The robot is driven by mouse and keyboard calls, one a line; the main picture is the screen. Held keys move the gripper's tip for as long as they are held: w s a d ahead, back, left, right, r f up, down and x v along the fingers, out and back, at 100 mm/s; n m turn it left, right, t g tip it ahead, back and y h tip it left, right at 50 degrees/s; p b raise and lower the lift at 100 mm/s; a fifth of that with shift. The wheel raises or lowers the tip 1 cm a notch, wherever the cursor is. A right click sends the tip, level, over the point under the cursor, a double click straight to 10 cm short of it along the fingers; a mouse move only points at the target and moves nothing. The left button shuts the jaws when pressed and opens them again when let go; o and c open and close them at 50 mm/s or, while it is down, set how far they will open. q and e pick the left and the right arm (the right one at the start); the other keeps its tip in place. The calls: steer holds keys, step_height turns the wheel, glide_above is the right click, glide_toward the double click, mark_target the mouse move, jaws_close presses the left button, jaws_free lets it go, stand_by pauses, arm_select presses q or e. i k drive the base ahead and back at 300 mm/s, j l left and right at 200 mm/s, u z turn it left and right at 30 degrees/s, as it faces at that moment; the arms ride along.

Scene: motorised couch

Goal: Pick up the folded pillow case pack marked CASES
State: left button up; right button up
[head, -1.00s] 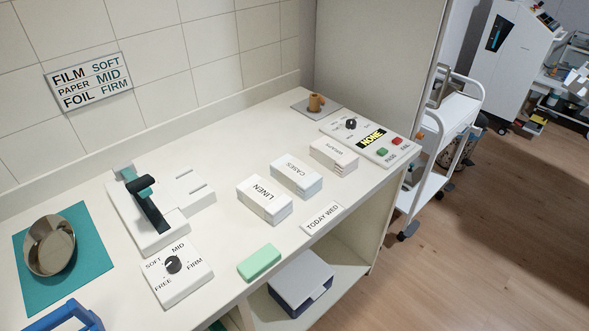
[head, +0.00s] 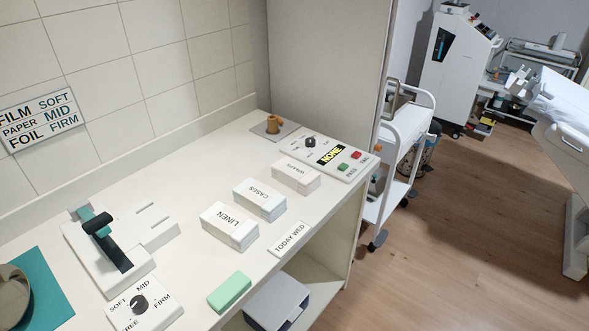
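The folded pillow case pack marked CASES (head: 259,199) is a white stack lying on the white counter. It sits between the pack marked LINEN (head: 229,226) and the pack marked WRAPS (head: 296,176), in a diagonal row with small gaps. Nothing covers it. Neither of my grippers shows in the head view.
A TODAY WED sign (head: 289,239) and a green block (head: 229,292) lie near the counter's front edge. A dial box (head: 142,302) and a lever device (head: 112,248) are at left. A white cart (head: 405,150) stands beyond the counter.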

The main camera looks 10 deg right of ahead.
mark_target(266, 202)
steer(key=l+u, duration=0.15)
steer(key=u, duration=0.3)
steer(key=i+l+u, duration=0.1)
steer(key=u, duration=0.35)
steer(key=l+u, duration=0.3)
steer(key=l, duration=0.6)
steer(key=l+u, duration=0.35)
steer(key=l, duration=1.3)
steer(key=k+l, duration=0.15)
steer(key=l, duration=0.55)
